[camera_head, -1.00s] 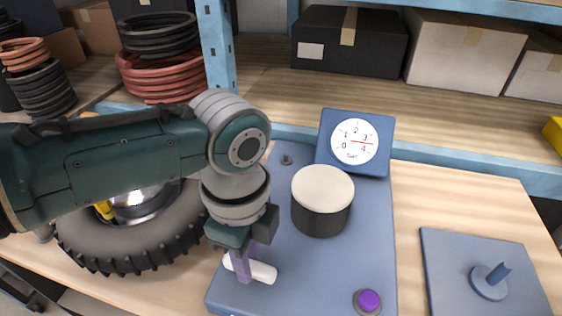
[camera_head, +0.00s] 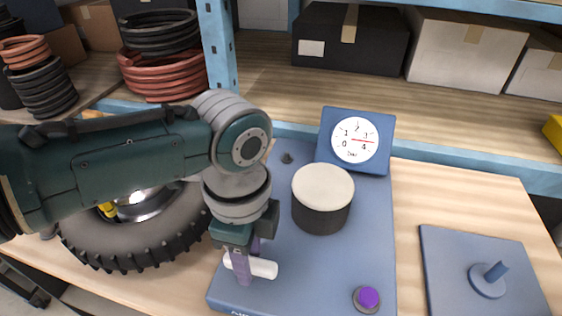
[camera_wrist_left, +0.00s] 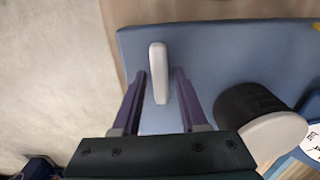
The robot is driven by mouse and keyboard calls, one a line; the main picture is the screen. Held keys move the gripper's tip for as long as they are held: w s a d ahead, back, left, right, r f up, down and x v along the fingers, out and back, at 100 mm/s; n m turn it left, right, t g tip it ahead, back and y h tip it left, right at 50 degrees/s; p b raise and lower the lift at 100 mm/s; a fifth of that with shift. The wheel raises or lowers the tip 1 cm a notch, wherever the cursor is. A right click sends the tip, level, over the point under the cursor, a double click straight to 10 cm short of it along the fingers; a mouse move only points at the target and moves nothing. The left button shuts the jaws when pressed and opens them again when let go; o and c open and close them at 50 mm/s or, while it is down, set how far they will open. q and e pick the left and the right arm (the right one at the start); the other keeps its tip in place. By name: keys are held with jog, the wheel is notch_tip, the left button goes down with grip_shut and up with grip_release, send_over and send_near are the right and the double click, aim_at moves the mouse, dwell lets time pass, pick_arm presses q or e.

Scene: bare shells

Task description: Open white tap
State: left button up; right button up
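The white tap handle (camera_head: 264,269) is a short rounded bar near the front left of the blue panel (camera_head: 310,268). It also shows in the left wrist view (camera_wrist_left: 158,72). My left gripper (camera_head: 247,264) points down over the handle, its purple fingers on either side of the bar. In the left wrist view the gripper (camera_wrist_left: 160,74) is open, with a small gap showing on both sides of the handle. One finger partly hides the handle in the head view. My right gripper is not in view.
A black cylinder with a cream top (camera_head: 322,199), a dial gauge (camera_head: 355,140) and a purple button (camera_head: 368,298) are on the same panel. A tyre (camera_head: 130,238) lies left, under my arm. A blue plate with a peg (camera_head: 488,280) lies right. Shelves with boxes stand behind.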

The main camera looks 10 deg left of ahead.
pick_arm(q)
jog(key=shift+o, duration=0.7)
jog(key=shift+r, duration=0.3)
notch_tip(320, 180, up, 9)
jog(key=p, duration=0.1)
jog(key=shift+r, duration=0.15)
